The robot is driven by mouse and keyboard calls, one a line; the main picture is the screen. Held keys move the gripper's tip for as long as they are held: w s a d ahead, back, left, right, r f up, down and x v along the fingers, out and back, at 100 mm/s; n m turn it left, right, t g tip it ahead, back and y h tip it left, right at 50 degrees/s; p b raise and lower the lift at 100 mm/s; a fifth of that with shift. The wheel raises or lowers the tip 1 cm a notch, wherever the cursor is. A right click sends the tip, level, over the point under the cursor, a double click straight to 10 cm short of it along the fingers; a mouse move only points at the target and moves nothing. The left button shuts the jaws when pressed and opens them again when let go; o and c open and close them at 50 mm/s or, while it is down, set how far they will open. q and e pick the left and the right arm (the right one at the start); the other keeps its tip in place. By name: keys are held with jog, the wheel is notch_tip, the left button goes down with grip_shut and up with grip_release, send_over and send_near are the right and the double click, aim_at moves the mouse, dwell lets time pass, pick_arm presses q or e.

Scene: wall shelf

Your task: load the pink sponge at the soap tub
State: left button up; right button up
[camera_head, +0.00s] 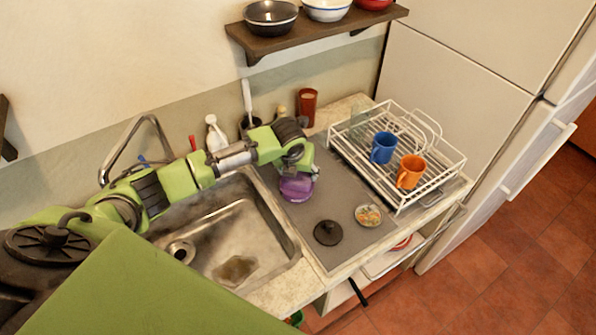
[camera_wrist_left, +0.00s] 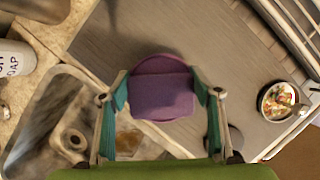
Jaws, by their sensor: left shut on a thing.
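My left gripper (camera_head: 297,172) is above the grey counter mat, right of the sink. In the left wrist view its two teal-padded fingers (camera_wrist_left: 162,97) close on the sides of a block-shaped sponge (camera_wrist_left: 163,97), which looks mauve-purple here. A round purple soap tub (camera_wrist_left: 160,64) shows behind and beneath the sponge, and in the head view the tub (camera_head: 296,189) sits on the mat right under the gripper. The sponge covers most of the tub's opening; I cannot tell whether they touch. My right gripper is not in view.
The sink (camera_head: 215,235) lies left. A white dish rack (camera_head: 400,160) with a blue mug (camera_head: 383,148) and an orange mug (camera_head: 410,171) stands right. A dark lid (camera_head: 327,233) and a small dish of food (camera_head: 368,215) lie on the mat (camera_head: 345,190). A soap bottle (camera_head: 215,135) stands behind the sink.

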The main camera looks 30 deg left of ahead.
pick_arm(q)
jog(key=shift+r+p, duration=1.2)
jog(key=shift+r, duration=2.2)
